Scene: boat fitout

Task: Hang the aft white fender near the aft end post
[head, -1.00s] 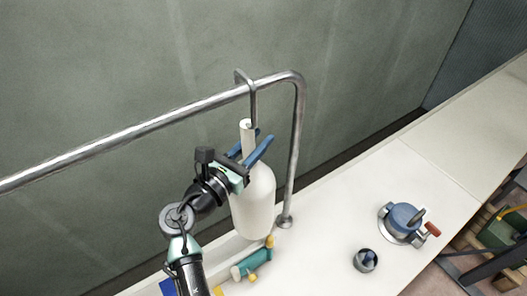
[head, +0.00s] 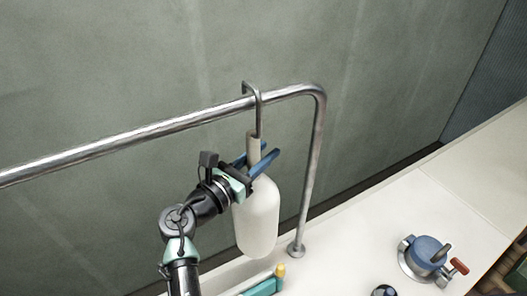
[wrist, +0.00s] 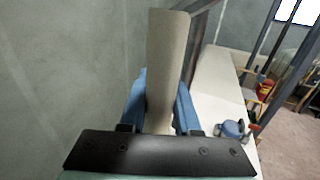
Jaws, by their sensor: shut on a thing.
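The white fender (head: 257,217) is upright beside the steel rail (head: 130,142), a short way left of the end post (head: 311,175). Its grey hook (head: 259,112) reaches up to the rail and its bent top lies over the tube. I cannot tell whether the hook bears on the rail. My gripper (head: 262,160) is shut on the neck of the fender, just above its body. In the wrist view the pale neck (wrist: 165,65) stands between the blue fingers. The hook is not visible there.
A winch with a blue top (head: 428,250) and red handle sits on the white deck (head: 365,225) to the right. A dark round fitting (head: 384,291) and a teal item (head: 262,285) lie nearer. A grey wall (head: 400,60) stands behind the rail.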

